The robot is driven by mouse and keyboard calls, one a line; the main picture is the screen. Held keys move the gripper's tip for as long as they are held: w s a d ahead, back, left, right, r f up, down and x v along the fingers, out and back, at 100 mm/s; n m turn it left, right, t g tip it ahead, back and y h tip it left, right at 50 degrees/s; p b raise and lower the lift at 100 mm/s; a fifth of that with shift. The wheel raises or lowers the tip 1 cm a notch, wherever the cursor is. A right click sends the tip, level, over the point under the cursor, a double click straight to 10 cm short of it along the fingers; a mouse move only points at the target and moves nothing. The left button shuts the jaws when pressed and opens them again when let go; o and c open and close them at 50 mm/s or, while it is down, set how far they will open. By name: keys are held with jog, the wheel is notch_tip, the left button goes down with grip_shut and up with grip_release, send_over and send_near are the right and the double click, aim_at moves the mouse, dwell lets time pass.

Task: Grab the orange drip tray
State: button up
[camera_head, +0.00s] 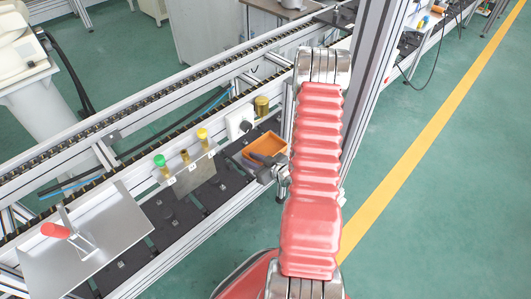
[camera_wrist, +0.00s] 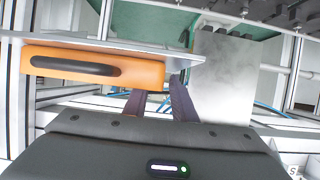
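The orange drip tray (camera_head: 266,147) sits on the lower dark shelf of the conveyor frame in the head view. In the wrist view the orange drip tray (camera_wrist: 140,73) fills the upper left, with a long black handle (camera_wrist: 75,66) on its front face. My gripper (camera_head: 264,166) is close to the tray's near side. In the wrist view my gripper (camera_wrist: 158,99) has its two dark fingers apart with nothing held. The tray's right end overlaps the left finger's tip, hiding it. The right finger is just past the tray's right end. I cannot tell whether they touch.
A grey metal plate (camera_wrist: 225,70) stands right of the tray in the wrist view. In the head view, a holder with green- and yellow-topped parts (camera_head: 185,160) and a panel with a red handle (camera_head: 85,250) lie left. The green floor (camera_head: 430,220) at right is clear.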

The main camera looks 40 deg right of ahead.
jog(key=shift+c, duration=0.4)
grip_shut()
jog(key=shift+r, duration=0.2)
jog(key=shift+r, duration=1.7)
jog(key=s, duration=1.8)
jog(key=shift+d+f, duration=0.15)
jog(key=shift+d, duration=0.15)
